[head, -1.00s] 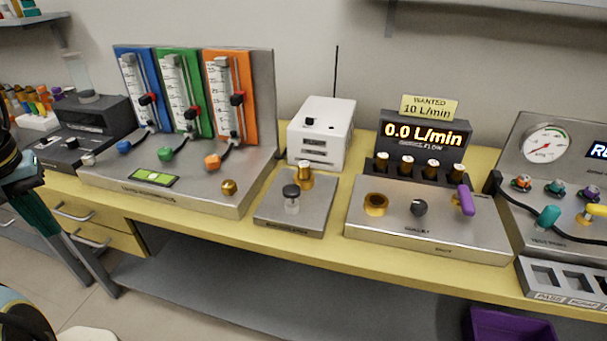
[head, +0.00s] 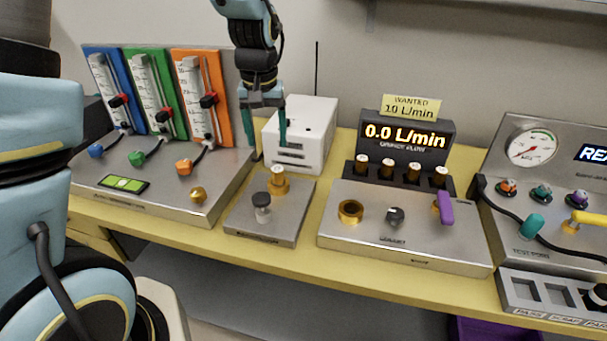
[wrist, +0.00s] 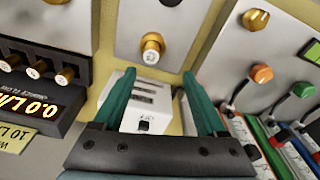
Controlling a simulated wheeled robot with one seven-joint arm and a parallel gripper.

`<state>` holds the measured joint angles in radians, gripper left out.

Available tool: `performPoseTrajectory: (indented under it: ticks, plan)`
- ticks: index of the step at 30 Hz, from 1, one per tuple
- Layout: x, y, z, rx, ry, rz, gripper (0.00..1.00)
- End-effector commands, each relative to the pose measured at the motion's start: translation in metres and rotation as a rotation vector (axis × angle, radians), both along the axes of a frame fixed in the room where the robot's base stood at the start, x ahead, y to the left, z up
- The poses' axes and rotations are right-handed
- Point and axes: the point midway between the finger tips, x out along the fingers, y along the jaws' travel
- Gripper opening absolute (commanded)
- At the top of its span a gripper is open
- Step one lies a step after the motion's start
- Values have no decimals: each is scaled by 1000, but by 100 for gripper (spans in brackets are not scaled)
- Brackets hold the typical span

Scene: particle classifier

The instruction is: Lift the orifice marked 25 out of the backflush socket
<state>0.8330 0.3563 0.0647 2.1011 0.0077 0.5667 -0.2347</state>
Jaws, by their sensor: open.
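The orifice marked 25 is probably the brass piece (head: 278,182) standing upright in the backflush socket, on a small grey plate (head: 252,226) behind a black-topped knob. In the wrist view it shows end-on as a brass ring with a pale face (wrist: 152,45); its mark is too small to read. My gripper (head: 270,148) hangs open and empty above and behind the orifice, in front of the white box. In the wrist view the orifice lies beyond the open fingertips (wrist: 158,75), apart from them.
The white box (head: 306,130) with a thin antenna stands close behind. The flow tube panel (head: 225,115) is to the left. The orifice flow unit (head: 400,232), with an empty-looking brass socket (head: 350,211) and several brass orifices in a rack (head: 388,167), is to the right.

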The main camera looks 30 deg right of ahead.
Motion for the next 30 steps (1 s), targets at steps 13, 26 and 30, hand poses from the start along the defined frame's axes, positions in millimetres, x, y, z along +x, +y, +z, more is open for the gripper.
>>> performPoseTrajectory:
  ticks: [13,26,30]
  plan:
    - [3,-9,-52,2,2,-8,74]
    - [6,-15,-91,4,3,-8,74]
    - [7,-16,-104,2,2,-9,74]
